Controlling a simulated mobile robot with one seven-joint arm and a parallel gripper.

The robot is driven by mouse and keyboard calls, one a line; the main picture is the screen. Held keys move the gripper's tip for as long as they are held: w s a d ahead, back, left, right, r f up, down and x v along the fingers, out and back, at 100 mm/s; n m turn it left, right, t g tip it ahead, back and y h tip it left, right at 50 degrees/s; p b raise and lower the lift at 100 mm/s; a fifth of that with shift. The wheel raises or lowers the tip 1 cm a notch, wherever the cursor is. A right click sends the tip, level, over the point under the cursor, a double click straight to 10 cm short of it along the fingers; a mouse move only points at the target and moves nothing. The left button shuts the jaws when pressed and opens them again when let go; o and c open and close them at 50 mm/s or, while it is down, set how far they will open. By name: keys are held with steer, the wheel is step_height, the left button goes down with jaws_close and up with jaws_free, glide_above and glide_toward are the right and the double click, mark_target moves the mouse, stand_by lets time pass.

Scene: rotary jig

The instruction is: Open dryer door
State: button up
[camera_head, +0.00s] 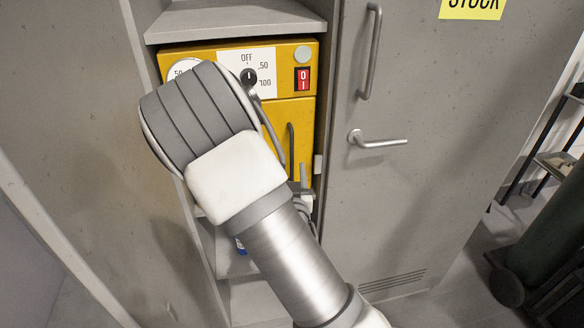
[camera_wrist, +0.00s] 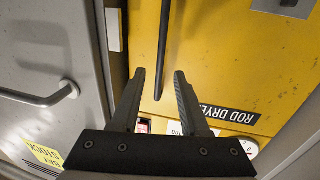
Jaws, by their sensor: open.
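The yellow rod dryer (camera_head: 240,58) stands in a recess of the grey cabinet, partly behind my arm. Its yellow door (camera_head: 305,122), below the control panel, looks shut. A dark upright bar handle (camera_head: 291,145) is on the door near its right edge. In the wrist view the dark handle (camera_wrist: 163,40) runs down from the top edge, its visible end appearing between my fingers. My gripper (camera_wrist: 159,74) is open, with one finger on each side of the bar in that picture. I cannot tell the depth gap or any contact. My arm hides the door's left part.
A grey cabinet door (camera_head: 420,190) with a lever handle (camera_head: 375,141) and a pull handle (camera_head: 372,50) is right of the dryer. The dryer panel has a dial (camera_head: 248,77) and red switch (camera_head: 303,79). A grey shelf (camera_head: 235,20) lies above.

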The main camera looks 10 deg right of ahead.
mark_target(292, 157)
steer(key=shift+w+d+r, duration=0.1)
steer(key=shift+w+d, duration=0.1)
steer(key=shift+w, duration=0.85)
steer(key=shift+w+d, duration=0.15)
steer(key=shift+w, duration=0.9)
steer(key=shift+c, duration=0.3)
jaws_close()
